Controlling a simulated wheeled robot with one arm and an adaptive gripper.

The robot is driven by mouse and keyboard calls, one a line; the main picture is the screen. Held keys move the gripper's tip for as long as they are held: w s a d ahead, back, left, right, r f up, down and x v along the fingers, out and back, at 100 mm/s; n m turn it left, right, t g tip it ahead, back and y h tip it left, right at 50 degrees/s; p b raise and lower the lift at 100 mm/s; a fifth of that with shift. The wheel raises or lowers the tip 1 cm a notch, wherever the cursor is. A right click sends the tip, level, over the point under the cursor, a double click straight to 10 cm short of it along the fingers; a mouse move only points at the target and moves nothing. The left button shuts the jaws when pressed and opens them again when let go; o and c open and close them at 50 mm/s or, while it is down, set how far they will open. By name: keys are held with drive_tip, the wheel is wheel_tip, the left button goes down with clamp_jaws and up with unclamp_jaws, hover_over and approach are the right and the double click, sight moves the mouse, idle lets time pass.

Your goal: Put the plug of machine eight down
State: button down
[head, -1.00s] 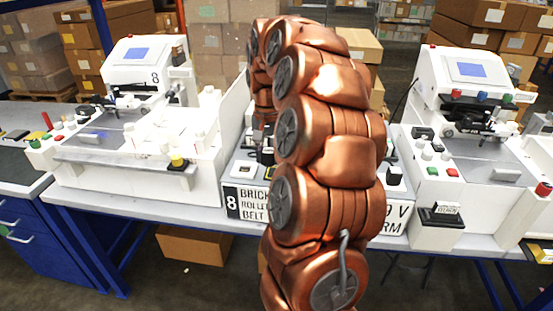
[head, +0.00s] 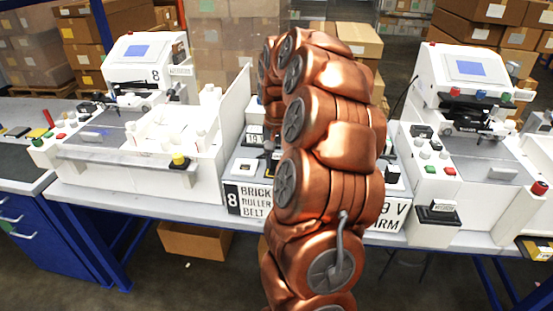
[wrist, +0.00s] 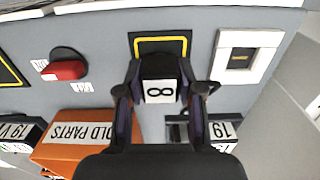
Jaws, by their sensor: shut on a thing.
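In the wrist view my gripper (wrist: 160,92) is shut on a dark plug (wrist: 159,68) whose white label (wrist: 160,92) reads 8. The plug is over or at a black pad with a yellow outline (wrist: 160,37) on the grey panel (wrist: 110,60). I cannot tell whether it touches the pad. In the head view my copper arm hides most of the gripper and the plug. Machine eight (head: 140,60), white with a blue screen, stands at the left on the table.
In the wrist view, a white-framed socket (wrist: 249,38) is at upper right. A red switch (wrist: 66,70), an orange OLD PARTS box (wrist: 85,135) and a block labelled 19 (wrist: 222,131) are nearby. In the head view, another white machine (head: 465,75) stands at the right.

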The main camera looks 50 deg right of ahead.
sight(277, 157)
drive_tip(key=shift+f, duration=0.15)
drive_tip(key=c, duration=0.7)
unclamp_jaws()
drive_tip(key=shift+c, duration=0.2)
wheel_tip(277, 157, up, 12)
drive_tip(key=b, duration=0.2)
drive_tip(key=shift+r, duration=0.2)
